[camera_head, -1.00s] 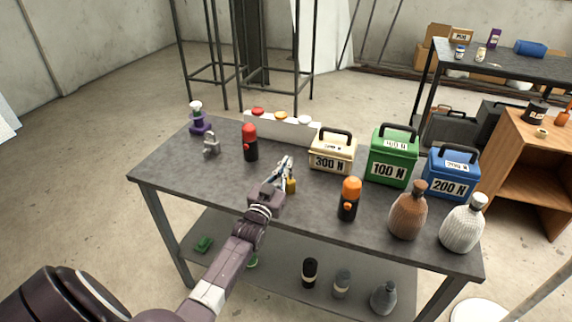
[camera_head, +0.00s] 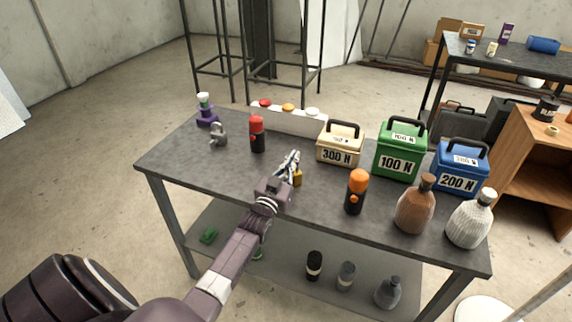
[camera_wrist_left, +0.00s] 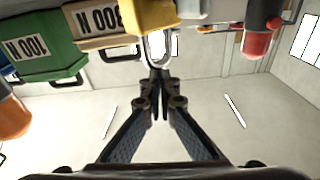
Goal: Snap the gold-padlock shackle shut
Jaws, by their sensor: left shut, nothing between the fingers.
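The gold padlock (camera_head: 297,178) stands on the grey table, partly hidden behind my left gripper (camera_head: 291,156). In the left wrist view, which looks upside down, the gold body (camera_wrist_left: 150,15) is at the top and its silver U-shaped shackle (camera_wrist_left: 158,50) points toward my fingers. My left gripper (camera_wrist_left: 157,78) is shut and empty, with its fingertips close to the shackle's bend. I cannot tell whether they touch, or whether the shackle is fully seated. My right gripper is not in view.
A red-capped bottle (camera_head: 257,134) and a grey padlock-like item (camera_head: 218,135) stand to the left. An orange-capped bottle (camera_head: 356,192) is to the right. The cream 300 N case (camera_head: 340,147) and green 100 N case (camera_head: 398,158) stand behind. The table's front left is clear.

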